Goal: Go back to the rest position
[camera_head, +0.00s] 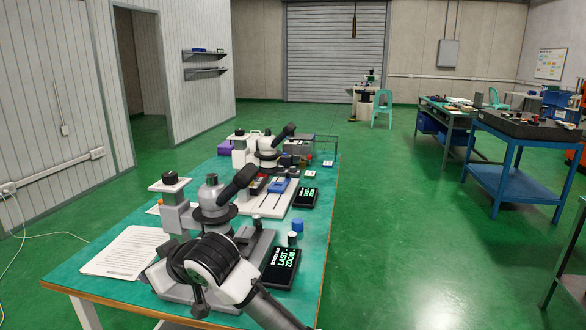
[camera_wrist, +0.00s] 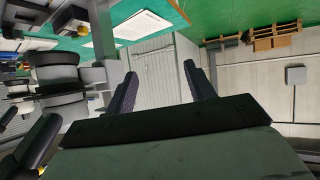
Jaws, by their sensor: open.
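My gripper (camera_wrist: 160,70) shows in the wrist view with its two dark fingers spread apart and nothing between them. Behind the gap is a pale ribbed surface, with green floor above it. No object touches the fingers. In the head view, part of my arm (camera_head: 238,282) appears at the bottom, in front of the near end of the green-topped bench (camera_head: 318,232). I cannot make out the fingers in the head view.
On the bench stand a near microscope (camera_head: 212,196) and a farther one (camera_head: 266,150). A blue table (camera_head: 515,182) stands right. Green floor (camera_head: 420,240) between is clear.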

